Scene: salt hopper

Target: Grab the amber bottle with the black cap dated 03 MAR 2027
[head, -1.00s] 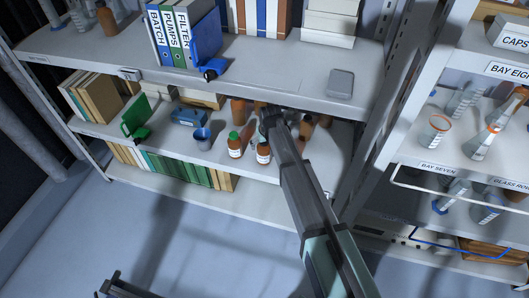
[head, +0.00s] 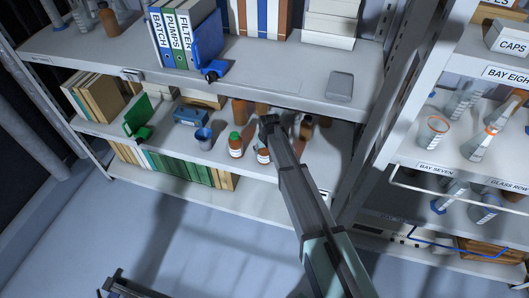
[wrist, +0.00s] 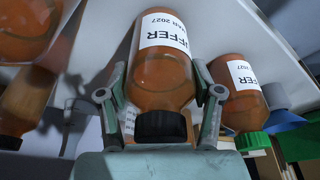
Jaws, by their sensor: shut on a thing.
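In the wrist view, an amber bottle (wrist: 160,75) with a black cap (wrist: 161,127) is between the two fingers of my gripper (wrist: 159,92), which is shut on it. The cap points toward my palm. Its white label reads "FFER" and "MAR 2027"; the day is hard to read. A green-capped amber bottle (wrist: 238,95) stands close by on the right, its label ending in "2027". In the head view, that green-capped bottle (head: 235,146) is on the middle shelf. My arm hides most of my gripper there; a labelled amber bottle (head: 263,156) shows just left of the arm.
More amber bottles (head: 306,127) crowd the middle shelf (head: 178,150) around my arm. A blue cup (head: 203,138) and a green bookend (head: 136,122) are farther left. The upper shelf (head: 270,82) lies close above. A rack upright (head: 372,150) is to the right.

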